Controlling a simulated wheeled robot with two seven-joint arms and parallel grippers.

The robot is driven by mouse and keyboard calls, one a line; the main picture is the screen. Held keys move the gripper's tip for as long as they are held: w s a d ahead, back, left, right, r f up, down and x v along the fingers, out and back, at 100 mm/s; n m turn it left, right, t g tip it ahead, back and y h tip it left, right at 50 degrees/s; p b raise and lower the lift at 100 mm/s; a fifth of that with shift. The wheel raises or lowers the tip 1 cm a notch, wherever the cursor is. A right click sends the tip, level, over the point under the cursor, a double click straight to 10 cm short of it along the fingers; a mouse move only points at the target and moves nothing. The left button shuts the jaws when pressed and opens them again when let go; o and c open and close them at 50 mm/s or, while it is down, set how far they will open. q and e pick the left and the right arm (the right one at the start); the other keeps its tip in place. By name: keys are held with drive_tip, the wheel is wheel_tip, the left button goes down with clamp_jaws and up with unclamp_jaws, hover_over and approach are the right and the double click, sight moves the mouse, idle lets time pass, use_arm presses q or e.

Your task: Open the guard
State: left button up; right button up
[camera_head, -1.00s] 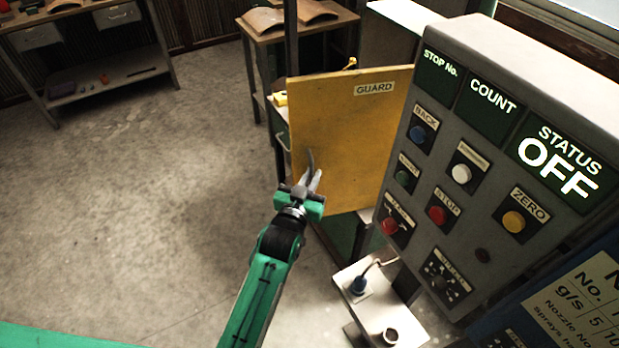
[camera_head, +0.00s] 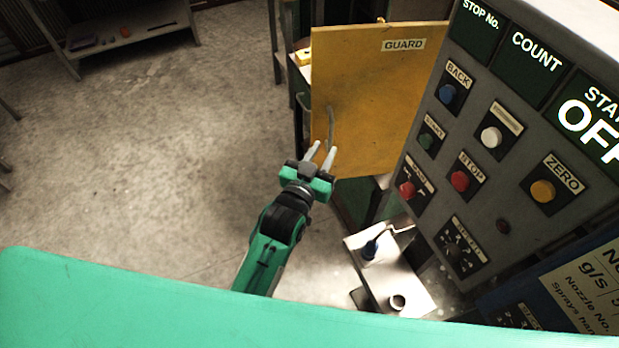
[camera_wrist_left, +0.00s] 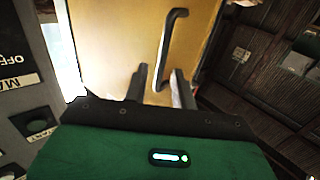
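The guard (camera_head: 372,95) is an upright yellow panel labelled "GUARD", beside the control box in the head view. It looks closed or nearly so; I cannot tell exactly. Its dark bent handle (camera_head: 331,124) is on the panel's left part. My left gripper (camera_head: 321,153) is open, with its two fingers apart and pointing up at the lower end of the handle. In the left wrist view the handle (camera_wrist_left: 170,45) stands in front of the fingertips (camera_wrist_left: 160,77), over the yellow panel (camera_wrist_left: 110,40). My right gripper is not in view.
A grey control box (camera_head: 500,130) with several buttons and a status reading "OFF" stands right of the guard. A white stand (camera_head: 410,285) with a blue-capped cable is below it. The floor (camera_head: 130,150) on the left is clear.

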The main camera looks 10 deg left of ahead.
use_arm(q)
drive_tip(key=b+v, duration=0.2)
drive_tip(key=v, duration=0.6)
drive_tip(key=shift+r, duration=0.1)
